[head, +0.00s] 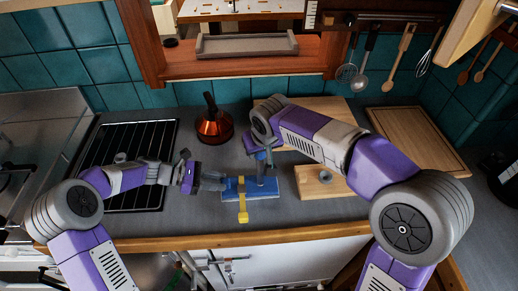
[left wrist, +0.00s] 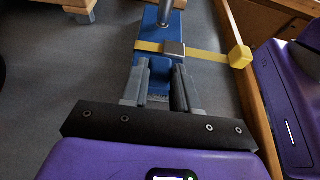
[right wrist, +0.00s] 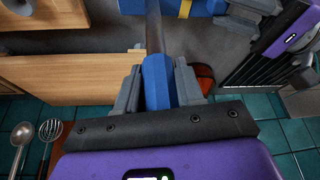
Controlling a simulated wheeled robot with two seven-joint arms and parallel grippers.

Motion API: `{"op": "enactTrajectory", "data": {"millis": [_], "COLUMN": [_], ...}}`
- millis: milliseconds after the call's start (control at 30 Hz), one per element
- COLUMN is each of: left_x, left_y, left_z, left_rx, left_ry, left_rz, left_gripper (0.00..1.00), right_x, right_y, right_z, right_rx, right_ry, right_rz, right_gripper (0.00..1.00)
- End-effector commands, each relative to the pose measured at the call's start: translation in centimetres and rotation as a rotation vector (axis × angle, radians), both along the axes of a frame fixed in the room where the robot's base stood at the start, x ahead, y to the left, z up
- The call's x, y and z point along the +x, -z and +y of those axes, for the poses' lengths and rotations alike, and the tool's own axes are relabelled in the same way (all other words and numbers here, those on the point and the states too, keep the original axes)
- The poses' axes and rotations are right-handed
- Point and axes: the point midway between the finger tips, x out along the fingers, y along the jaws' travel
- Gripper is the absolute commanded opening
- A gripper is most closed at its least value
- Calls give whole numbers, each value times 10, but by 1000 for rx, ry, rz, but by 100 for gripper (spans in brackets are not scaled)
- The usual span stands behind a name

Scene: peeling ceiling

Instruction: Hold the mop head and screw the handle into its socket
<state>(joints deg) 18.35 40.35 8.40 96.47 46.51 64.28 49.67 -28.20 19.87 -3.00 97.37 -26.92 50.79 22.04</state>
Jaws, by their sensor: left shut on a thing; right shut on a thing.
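The blue mop head (head: 264,190) lies flat near the counter's front edge, with a yellow strap (head: 242,207) across it. My left gripper (head: 219,183) is shut on its left end; the left wrist view shows the fingers on the blue body (left wrist: 153,62) beside the strap's grey buckle. My right gripper (head: 262,150) is shut on the handle's blue grip (right wrist: 157,82). I cannot tell how deep the shaft sits in the socket.
A wooden block (head: 312,189) with a grey round piece lies right of the mop head. An orange kettle (head: 213,127) stands behind, and a black hob grate (head: 130,180) is at left. A cutting board (head: 417,140) lies at right. Utensils hang above. The counter's wooden edge (head: 200,242) is close in front.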

Motion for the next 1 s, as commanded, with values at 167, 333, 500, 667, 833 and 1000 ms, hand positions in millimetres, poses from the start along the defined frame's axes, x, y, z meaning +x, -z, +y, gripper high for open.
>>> {"op": "enactTrajectory", "data": {"millis": [167,333,500,667,833,1000], "left_x": [-1,-1,-2,-2,-2,-2], "left_y": [3,3,3,3,3,3], "left_z": [0,0,0,0,0,0], "left_rx": [4,4,3,3,3,3], "left_ry": [3,3,3,3,2,2], "left_rz": [4,4,5,5,5,5], "left_gripper": [0,0,0,0,0,0], "right_x": [1,1,1,1,0,0], "right_y": [-1,0,0,0,1,1], "right_z": [1,0,0,0,-1,-1], "right_rx": [3,3,2,1,0,1], "right_ry": [130,159,158,157,158,125], "right_rz": [-6,-6,-5,-3,-2,1], "right_gripper": [0,0,43,67,67,67]}}
